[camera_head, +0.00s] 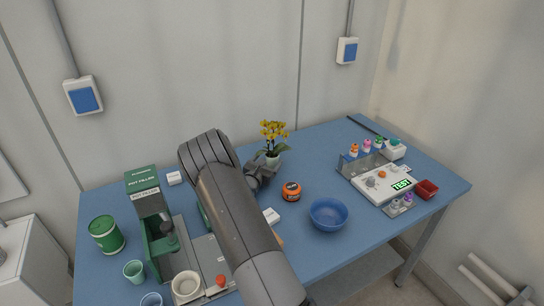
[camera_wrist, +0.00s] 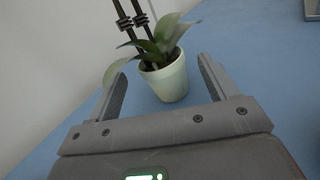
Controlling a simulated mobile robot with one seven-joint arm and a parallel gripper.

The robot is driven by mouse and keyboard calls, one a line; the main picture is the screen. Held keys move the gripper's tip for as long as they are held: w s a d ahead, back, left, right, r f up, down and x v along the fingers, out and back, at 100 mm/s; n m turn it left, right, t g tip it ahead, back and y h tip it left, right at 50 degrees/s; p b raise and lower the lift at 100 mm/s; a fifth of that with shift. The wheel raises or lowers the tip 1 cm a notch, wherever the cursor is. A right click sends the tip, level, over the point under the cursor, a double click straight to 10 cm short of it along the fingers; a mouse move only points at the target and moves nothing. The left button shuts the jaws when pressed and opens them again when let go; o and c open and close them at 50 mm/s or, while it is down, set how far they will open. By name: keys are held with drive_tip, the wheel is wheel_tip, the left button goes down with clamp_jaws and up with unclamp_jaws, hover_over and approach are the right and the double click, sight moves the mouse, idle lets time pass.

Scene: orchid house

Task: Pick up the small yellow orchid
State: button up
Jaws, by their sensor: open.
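The small yellow orchid (camera_head: 273,135) stands upright in a pale pot near the back of the blue table, with yellow flowers on top. In the wrist view its white-green pot (camera_wrist: 167,80) and green leaves show, with dark stems held by clips; the flowers are out of that frame. My gripper (camera_head: 263,174) is at the orchid, just in front of it and partly hidden by my arm. In the wrist view my gripper (camera_wrist: 162,82) is open, with one finger on each side of the pot. A gap shows beside the pot; I cannot tell if either finger touches.
An orange-and-black jar (camera_head: 291,191) and a blue bowl (camera_head: 328,215) stand to the right of my arm. A green pot filler (camera_head: 147,207) and a green can (camera_head: 106,235) are at left. A test device (camera_head: 384,183) is at right. The wall is close behind the orchid.

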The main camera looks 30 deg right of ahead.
sight(271, 155)
drive_tip(key=x, duration=0.4)
drive_tip(key=shift+w+d+r, duration=0.15)
drive_tip(key=shift+d+r, duration=0.05)
drive_tip(key=shift+c, duration=0.4)
drive_tip(key=c, duration=1.2)
drive_tip(key=shift+r, duration=0.15)
drive_tip(key=shift+c, duration=0.2)
